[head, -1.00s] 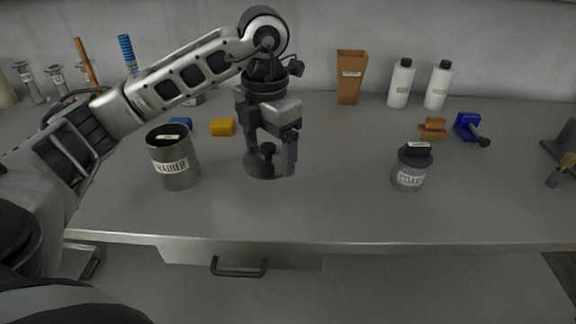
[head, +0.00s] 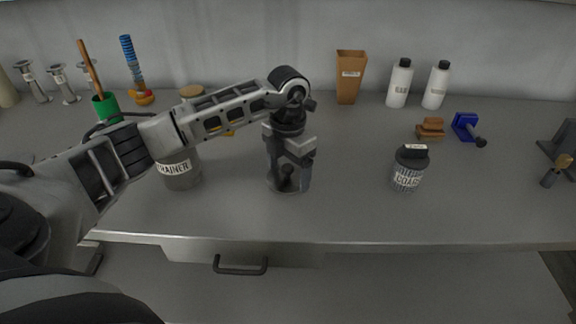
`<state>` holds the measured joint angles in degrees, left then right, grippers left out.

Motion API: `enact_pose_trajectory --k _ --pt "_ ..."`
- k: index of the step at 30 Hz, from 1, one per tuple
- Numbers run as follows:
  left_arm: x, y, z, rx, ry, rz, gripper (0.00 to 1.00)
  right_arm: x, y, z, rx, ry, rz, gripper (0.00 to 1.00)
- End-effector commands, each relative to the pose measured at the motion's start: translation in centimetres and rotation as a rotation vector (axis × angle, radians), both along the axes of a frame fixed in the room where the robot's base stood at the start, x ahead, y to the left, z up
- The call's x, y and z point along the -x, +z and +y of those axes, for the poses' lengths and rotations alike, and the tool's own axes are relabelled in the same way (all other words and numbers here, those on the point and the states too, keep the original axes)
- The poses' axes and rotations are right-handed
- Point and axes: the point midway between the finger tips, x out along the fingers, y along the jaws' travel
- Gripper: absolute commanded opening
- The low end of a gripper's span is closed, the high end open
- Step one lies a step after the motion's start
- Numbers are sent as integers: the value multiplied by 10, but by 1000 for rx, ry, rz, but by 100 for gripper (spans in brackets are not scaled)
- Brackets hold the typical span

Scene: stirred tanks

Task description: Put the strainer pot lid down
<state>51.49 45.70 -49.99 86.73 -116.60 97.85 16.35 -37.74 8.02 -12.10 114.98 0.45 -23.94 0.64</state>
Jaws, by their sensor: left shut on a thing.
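The strainer pot (head: 181,174), a dark grey can with a white label partly reading "RAINER", stands on the bench at centre left. My left arm hides its top. My left gripper (head: 288,178) points down to the right of the pot, low over the bench. It is shut on the dark round strainer pot lid (head: 287,188), whose knob is between the fingers. The fingers hide much of the lid, and I cannot tell whether it touches the bench. My right gripper is out of view.
A lidded pot with a "COARSE"-like label (head: 408,170) stands to the right, with clear bench between. Two white bottles (head: 399,84), a brown container (head: 350,78), a wooden block (head: 430,129) and a blue tool (head: 466,126) are behind. The bench's front edge (head: 330,242) is near.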

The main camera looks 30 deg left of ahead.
Motion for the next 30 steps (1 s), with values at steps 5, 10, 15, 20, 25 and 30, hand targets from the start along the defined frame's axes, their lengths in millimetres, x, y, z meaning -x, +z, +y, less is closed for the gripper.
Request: enact_pose_trajectory --k 5,10,15,20,25,30 --pt "0 -4 0 0 0 0 59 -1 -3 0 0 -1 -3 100" --pt "0 -2 0 1 1 0 100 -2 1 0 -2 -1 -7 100" --pt "0 0 0 0 1 -1 100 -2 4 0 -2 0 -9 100" --pt "-1 15 0 1 0 -5 100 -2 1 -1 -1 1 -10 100" --pt "-1 51 0 1 0 -7 100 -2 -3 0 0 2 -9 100" --pt "-1 87 0 0 0 -6 100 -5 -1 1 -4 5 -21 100"
